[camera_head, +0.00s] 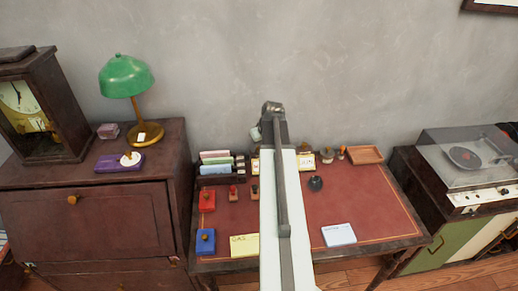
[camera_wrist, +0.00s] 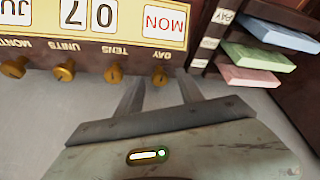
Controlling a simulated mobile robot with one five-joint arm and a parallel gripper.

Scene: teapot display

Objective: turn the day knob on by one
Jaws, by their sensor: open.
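The desk calendar (camera_wrist: 120,47) appears upside down in the wrist view, with a cream face and brown base. Its windows read MON, 0, 7 and a partly cut-off "JU". The brass day knob (camera_wrist: 160,75) sits under the label DAY, below the MON window. My gripper (camera_wrist: 157,82) is open, with one finger on each side of the day knob. I cannot tell whether either finger touches it. In the head view my arm hides most of the calendar (camera_head: 305,161), and the knobs do not show.
The tens knob (camera_wrist: 113,74) is close beside my left finger; the units knob (camera_wrist: 64,71) and month knob (camera_wrist: 14,67) are further left. A letter rack (camera_wrist: 208,43) with coloured envelopes stands on the right. The red desk top (camera_head: 360,205) has free room at right.

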